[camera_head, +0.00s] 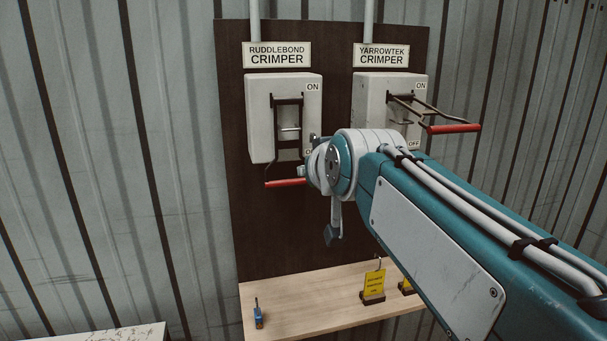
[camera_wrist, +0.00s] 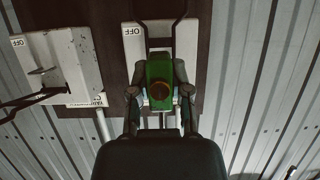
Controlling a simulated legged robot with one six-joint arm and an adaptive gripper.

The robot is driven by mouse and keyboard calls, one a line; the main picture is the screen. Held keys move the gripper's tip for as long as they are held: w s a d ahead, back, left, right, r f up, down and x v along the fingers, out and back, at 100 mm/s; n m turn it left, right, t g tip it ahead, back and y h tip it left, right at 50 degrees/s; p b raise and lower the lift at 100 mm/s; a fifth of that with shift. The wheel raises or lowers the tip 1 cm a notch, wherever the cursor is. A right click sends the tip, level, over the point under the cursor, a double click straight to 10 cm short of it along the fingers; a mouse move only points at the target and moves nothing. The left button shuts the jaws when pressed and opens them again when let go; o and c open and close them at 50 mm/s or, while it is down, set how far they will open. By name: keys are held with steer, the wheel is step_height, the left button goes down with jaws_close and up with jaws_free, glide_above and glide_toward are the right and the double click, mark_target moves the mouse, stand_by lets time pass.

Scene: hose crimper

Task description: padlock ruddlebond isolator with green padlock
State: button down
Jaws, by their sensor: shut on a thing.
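The Ruddlebond isolator (camera_head: 258,120) is a pale box on the dark board, under its RUDDLEBOND CRIMPER sign. Its red-gripped lever (camera_head: 283,183) hangs down at the OFF end. My gripper (camera_wrist: 160,96) is shut on the green padlock (camera_wrist: 159,72), which shows between its fingers in the wrist view. The isolator box (camera_wrist: 133,42) and dark lever bars are behind the padlock there. In the head view my arm's wrist is just right of the lever and hides the padlock. The shackle is hidden, so I cannot tell whether it touches the isolator.
The Yarrowtek isolator (camera_head: 375,95) is close on the right, its red-gripped lever (camera_head: 453,129) jutting outward. A wooden shelf (camera_head: 310,300) below holds a blue padlock (camera_head: 258,314) at left and yellow tags (camera_head: 374,284) in stands at right. Space left of the board is clear.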

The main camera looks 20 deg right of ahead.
mark_target(288, 146)
steer(key=shift+w+f, duration=0.1)
steer(key=shift+w, duration=7.65)
steer(key=shift+f, duration=0.8)
steer(key=shift+c, duration=2.4)
jaws_free()
